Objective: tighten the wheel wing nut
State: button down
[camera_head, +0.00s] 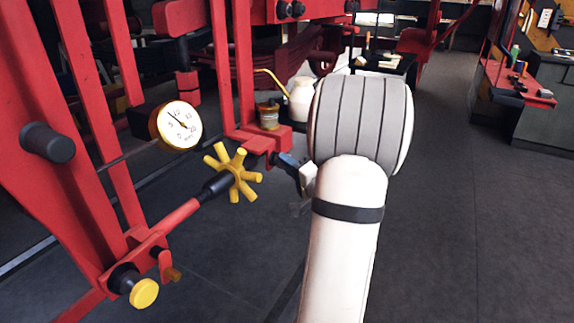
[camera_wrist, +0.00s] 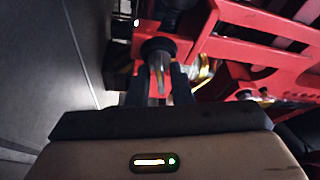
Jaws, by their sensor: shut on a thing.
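In the wrist view my gripper (camera_wrist: 158,85) has its two dark fingers closed on either side of a pale metal piece (camera_wrist: 157,70), which I take to be the wing nut. This piece sticks out from a round black collar (camera_wrist: 158,46) beside red framework. In the head view my arm hides most of the gripper, and only a dark bluish part of it (camera_head: 288,161) shows beside the end of a red bracket (camera_head: 258,144). The wing nut cannot be made out there. A yellow spoked wheel (camera_head: 233,173) on a dark shaft stands to the left of the gripper, apart from it.
A brass-rimmed gauge (camera_head: 178,125) and a yellow round knob (camera_head: 144,294) are on the red frame at left. A small jar (camera_head: 268,116) and a white oil can (camera_head: 302,98) stand behind the gripper. Open grey floor (camera_head: 450,230) lies to the right.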

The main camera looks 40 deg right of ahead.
jog(key=m+g+y+p, duration=0.1)
jog(key=m+g+p, duration=0.1)
jog(key=m+p, duration=0.3)
jog(key=m+g+y+p, duration=0.1)
jog(key=m+g+p, duration=0.1)
jog(key=m+p, duration=0.3)
jog(key=m+g+y+p, duration=0.2)
jog(key=m+p, duration=0.4)
jog(key=p, duration=0.1)
jog(key=shift+d+r, duration=0.2)
jog(key=shift+r, duration=0.15)
dwell(0.4)
dwell(1.0)
jog(key=c, duration=1.6)
grip_release()
jog(key=shift+w, duration=0.1)
jog(key=shift+o, duration=0.2)
jog(key=v, duration=0.8)
jog(key=shift+w+r, duration=0.15)
